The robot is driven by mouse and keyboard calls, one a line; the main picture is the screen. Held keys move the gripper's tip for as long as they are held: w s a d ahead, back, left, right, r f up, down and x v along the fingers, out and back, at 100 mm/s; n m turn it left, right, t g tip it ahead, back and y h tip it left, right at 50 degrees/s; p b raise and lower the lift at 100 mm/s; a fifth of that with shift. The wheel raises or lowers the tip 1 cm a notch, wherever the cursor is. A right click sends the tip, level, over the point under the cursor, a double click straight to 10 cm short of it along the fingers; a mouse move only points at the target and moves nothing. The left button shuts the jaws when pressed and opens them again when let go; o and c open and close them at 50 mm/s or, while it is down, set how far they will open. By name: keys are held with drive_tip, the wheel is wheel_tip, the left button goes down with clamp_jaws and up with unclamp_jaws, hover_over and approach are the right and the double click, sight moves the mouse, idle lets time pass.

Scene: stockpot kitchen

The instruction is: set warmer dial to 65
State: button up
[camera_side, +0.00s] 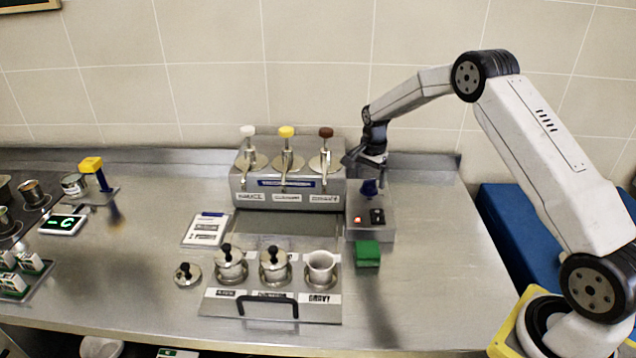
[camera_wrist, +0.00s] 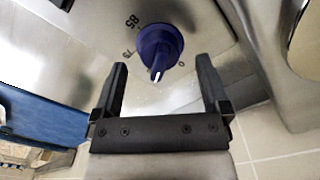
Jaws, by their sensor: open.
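The warmer dial is a dark blue knob (camera_wrist: 160,47) with a white pointer mark, set on a grey metal panel. In the wrist view its pointer is turned toward my gripper, and the printed marks 85, 75 and 0 show around it. The dial also shows in the side view (camera_side: 369,187), on top of the grey warmer box (camera_side: 385,235). My gripper (camera_wrist: 160,82) is open, with its two black fingers apart and the knob just beyond their tips, between their lines. In the side view my gripper (camera_side: 371,165) is directly above the dial. Any 65 mark is not readable.
The warmer box carries a lit red switch (camera_side: 358,219) and a green block (camera_side: 367,253) at its front. A pump dispenser (camera_side: 288,185) with white, yellow and brown knobs stands close on the left.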

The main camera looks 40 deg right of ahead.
sight(368, 186)
wheel_tip(368, 186, up, 6)
drive_tip(key=shift+f, duration=0.15)
idle(0.5)
drive_tip(key=shift+s+a+r, duration=0.2)
drive_tip(key=shift+a, duration=0.25)
drive_tip(key=s+a+n+t, duration=0.1)
drive_tip(key=s+a+n, duration=0.7)
drive_tip(key=s, duration=0.4)
drive_tip(key=s+a+r+n+t, duration=0.1)
drive_tip(key=s+a+n, duration=0.7)
drive_tip(key=s+a, duration=0.2)
drive_tip(key=s, duration=0.2)
drive_tip(key=shift+s+a+r+t, duration=0.15)
drive_tip(key=shift+s+r+t, duration=0.15)
drive_tip(key=shift+s, duration=0.1)
